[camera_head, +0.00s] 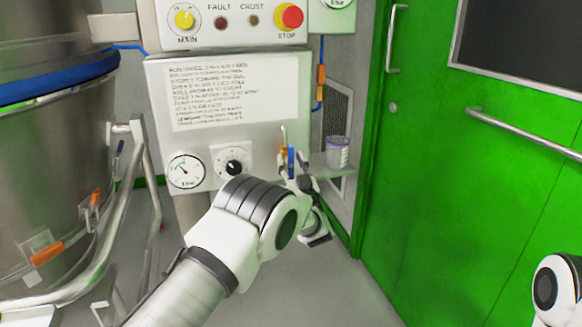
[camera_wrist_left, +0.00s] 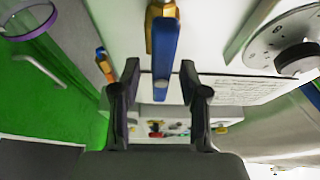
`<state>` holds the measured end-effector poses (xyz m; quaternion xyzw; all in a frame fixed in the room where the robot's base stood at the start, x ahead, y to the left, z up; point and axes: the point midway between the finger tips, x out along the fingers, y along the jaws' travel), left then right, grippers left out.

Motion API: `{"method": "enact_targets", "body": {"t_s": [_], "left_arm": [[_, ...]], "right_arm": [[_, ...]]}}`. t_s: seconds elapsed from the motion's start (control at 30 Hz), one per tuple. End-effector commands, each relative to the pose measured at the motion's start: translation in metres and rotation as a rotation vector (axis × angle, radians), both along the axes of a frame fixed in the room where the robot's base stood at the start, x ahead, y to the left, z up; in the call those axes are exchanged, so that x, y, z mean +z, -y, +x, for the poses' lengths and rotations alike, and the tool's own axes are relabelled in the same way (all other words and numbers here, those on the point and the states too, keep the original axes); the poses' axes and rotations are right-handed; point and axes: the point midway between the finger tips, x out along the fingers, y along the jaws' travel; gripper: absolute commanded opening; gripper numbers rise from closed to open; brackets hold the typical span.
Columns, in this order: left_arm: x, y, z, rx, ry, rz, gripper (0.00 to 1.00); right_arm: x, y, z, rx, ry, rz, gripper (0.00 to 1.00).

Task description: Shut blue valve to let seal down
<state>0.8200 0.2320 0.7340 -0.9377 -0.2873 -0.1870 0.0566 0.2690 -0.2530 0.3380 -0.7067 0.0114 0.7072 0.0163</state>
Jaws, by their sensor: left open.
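The blue valve handle (camera_head: 291,159) with its brass body (camera_head: 283,152) sits at the lower right of the white control panel (camera_head: 268,100). In the left wrist view the blue handle (camera_wrist_left: 165,55) hangs from its brass fitting (camera_wrist_left: 158,10). My left gripper (camera_head: 303,177) is at the valve, partly hidden by my own wrist. In the wrist view its two open fingers (camera_wrist_left: 159,78) stand one on each side of the handle's lower part, with gaps showing on both sides. My right gripper is not in view; only part of my right arm shows.
A pressure gauge (camera_head: 185,171) and a black dial (camera_head: 234,166) are left of the valve. A cup (camera_head: 338,152) stands on a small shelf to the right. A steel vessel (camera_head: 50,170) is at left, a green door (camera_head: 450,150) at right.

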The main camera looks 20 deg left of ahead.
Motion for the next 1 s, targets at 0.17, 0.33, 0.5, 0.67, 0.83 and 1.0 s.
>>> {"method": "enact_targets", "body": {"t_s": [0.17, 0.33, 0.5, 0.67, 0.83, 1.0], "left_arm": [[0.002, -0.002, 0.003, 0.000, -0.002, 0.001, 0.44], [0.001, -0.002, 0.003, 0.000, -0.002, 0.001, 0.15], [0.001, -0.002, 0.003, -0.001, -0.002, 0.001, 0.00], [0.001, -0.002, 0.003, -0.001, -0.005, 0.004, 0.00], [0.002, -0.002, 0.003, 0.000, -0.020, 0.027, 0.00], [0.004, -0.002, 0.003, 0.001, -0.061, 0.087, 0.00]], "right_arm": [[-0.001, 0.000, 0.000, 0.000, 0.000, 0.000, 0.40], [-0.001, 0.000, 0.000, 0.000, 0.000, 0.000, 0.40], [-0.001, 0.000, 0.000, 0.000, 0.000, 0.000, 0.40], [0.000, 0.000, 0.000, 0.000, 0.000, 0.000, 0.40], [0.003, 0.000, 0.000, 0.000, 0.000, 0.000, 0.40], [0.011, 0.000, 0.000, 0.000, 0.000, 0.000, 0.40]]}}
